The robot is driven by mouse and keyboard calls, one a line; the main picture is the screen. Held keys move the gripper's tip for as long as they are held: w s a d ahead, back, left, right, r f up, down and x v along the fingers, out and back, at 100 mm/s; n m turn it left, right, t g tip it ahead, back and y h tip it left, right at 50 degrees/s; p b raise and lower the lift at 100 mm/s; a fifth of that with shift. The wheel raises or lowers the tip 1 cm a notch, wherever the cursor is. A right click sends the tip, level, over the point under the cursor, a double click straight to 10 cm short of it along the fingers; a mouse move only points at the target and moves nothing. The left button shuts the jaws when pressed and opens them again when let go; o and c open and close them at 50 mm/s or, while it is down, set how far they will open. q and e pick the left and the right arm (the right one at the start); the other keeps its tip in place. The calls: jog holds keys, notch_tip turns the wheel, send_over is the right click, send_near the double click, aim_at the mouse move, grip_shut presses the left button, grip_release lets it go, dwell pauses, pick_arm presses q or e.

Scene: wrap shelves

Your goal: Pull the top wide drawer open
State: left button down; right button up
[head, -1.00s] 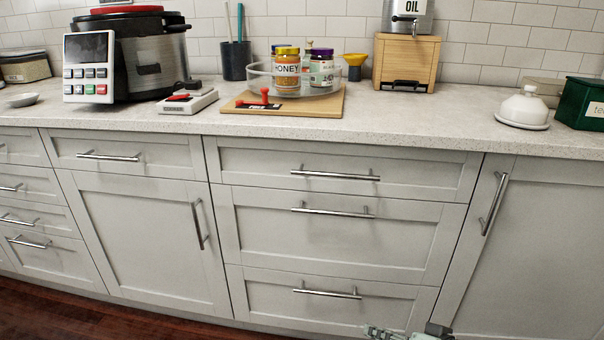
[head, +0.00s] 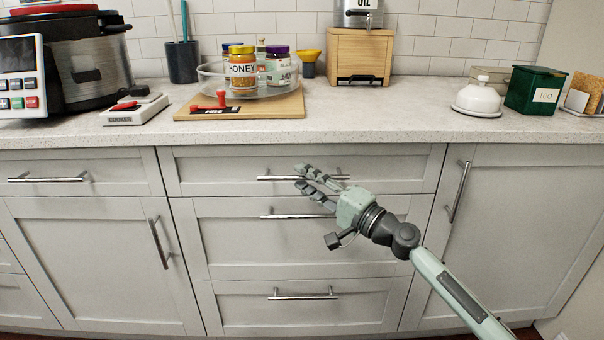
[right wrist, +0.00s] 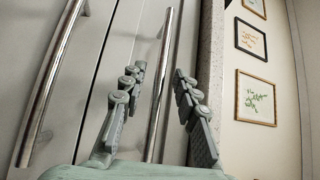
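The top wide drawer (head: 400,172) is shut, flush under the counter. Its long metal bar handle (head: 268,178) runs level across the front and also shows in the right wrist view (right wrist: 166,60). My right gripper (head: 298,176) is open and empty at the left half of this handle, one finger above the bar and one below. In the right wrist view the bar appears between the two open fingers (right wrist: 158,78), with gaps on both sides. I cannot tell whether the fingertips reach past the bar. My left gripper is not in view.
The middle drawer's handle (head: 275,216) lies just below and shows beside the fingers in the right wrist view (right wrist: 48,85). The counter edge (head: 420,136) overhangs above. A cutting board (head: 190,112) with jars in a glass tray stands above the drawer. A lower drawer (head: 360,305) is shut.

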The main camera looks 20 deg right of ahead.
jog(key=shift+w+a, duration=0.35)
jog(key=shift+w, duration=0.2)
grip_shut()
